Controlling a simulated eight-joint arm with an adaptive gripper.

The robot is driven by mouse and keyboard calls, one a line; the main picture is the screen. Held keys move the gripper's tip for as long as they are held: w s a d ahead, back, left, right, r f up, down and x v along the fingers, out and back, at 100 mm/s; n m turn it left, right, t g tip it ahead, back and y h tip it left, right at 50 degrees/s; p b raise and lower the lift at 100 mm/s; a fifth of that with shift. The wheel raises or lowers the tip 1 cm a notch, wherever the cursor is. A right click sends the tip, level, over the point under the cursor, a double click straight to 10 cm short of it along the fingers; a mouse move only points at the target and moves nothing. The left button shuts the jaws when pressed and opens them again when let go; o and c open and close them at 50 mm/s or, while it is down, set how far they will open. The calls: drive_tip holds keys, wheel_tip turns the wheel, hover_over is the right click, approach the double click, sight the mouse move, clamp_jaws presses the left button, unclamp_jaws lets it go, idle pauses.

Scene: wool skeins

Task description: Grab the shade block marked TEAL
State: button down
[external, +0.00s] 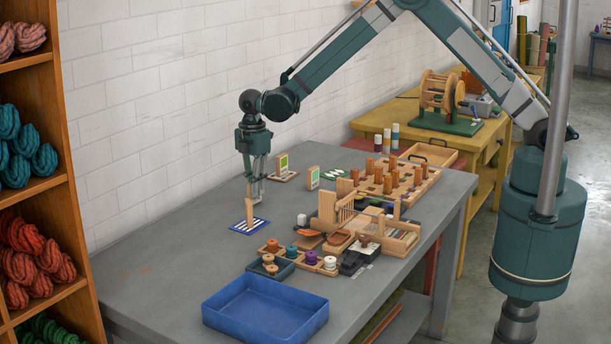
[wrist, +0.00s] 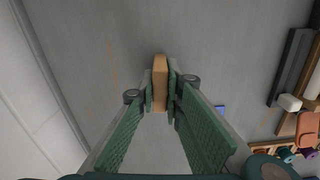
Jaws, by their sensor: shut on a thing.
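My gripper (external: 255,197) is shut on a narrow upright wooden block (external: 249,213). In the wrist view the block (wrist: 160,80) sits between the two green finger pads of my gripper (wrist: 160,92). No lettering on the block is readable, so I cannot tell whether it is marked TEAL. In the external view the block's lower end overlaps a blue-and-white striped mat (external: 239,229). I cannot tell whether it touches the mat. A bit of blue also shows right of the fingers in the wrist view.
A blue tray (external: 213,312) stands at the table's front. Small trays with coloured spools (external: 291,251), wooden racks and a pegboard (external: 409,190) fill the right side. Small cards (external: 313,177) stand behind. The grey table (external: 150,272) is clear at left.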

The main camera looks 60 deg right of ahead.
wheel_tip(320, 180, up, 10)
drive_tip(key=shift+f+p, duration=0.15)
drive_tip(key=shift+p, duration=0.15)
